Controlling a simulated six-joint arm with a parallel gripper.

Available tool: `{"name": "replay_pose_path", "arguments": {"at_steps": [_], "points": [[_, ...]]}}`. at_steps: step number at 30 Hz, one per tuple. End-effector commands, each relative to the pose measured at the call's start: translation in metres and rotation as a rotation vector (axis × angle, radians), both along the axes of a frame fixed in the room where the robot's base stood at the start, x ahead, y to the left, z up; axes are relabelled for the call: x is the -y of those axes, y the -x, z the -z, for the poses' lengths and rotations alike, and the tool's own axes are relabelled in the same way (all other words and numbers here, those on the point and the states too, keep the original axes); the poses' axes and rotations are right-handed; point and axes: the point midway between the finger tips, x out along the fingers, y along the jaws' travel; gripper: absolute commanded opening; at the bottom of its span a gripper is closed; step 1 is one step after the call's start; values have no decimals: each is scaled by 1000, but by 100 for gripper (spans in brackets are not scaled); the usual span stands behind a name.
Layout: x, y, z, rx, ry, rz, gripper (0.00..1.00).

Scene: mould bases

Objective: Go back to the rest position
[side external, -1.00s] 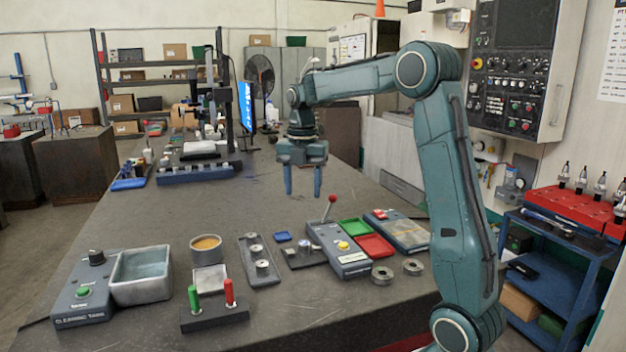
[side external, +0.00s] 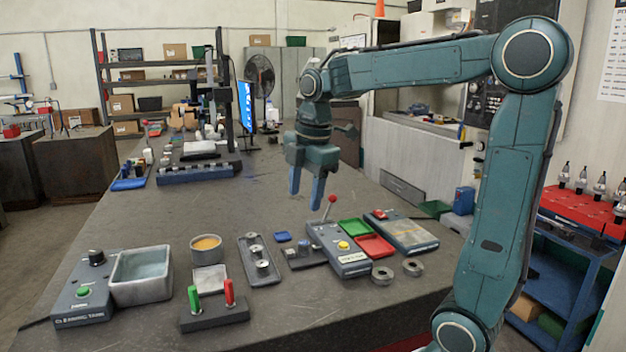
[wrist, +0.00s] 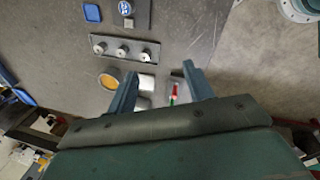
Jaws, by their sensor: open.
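My gripper (side external: 306,187) hangs above the middle of the bench, pointing down. Its two blue fingers are apart and nothing is between them. In the wrist view my gripper (wrist: 160,84) also shows open and empty, with the bench far below. The small blue pad (side external: 283,237) and the grey device with a red-knobbed lever and yellow button (side external: 340,250) lie on the bench, below and nearer the camera.
The bench (side external: 210,212) holds a cleaning tank (side external: 141,277), an orange-filled cup (side external: 207,246), a tray of metal parts (side external: 260,260), green (side external: 353,227) and red (side external: 375,245) trays, and two metal rings (side external: 382,276). A post (side external: 228,105) stands behind. Air around my gripper is clear.

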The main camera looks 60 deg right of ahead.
Motion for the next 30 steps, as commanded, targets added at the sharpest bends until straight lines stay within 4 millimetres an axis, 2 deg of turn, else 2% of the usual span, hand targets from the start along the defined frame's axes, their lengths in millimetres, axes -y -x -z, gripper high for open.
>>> {"name": "replay_pose_path", "arguments": {"at_steps": [6,15,24,30], "points": [[-32,29,-3,84,-43,224,52],[-67,70,4,191,-143,531,52],[-93,111,21,277,-286,829,52],[-103,130,33,308,-375,980,52]]}}
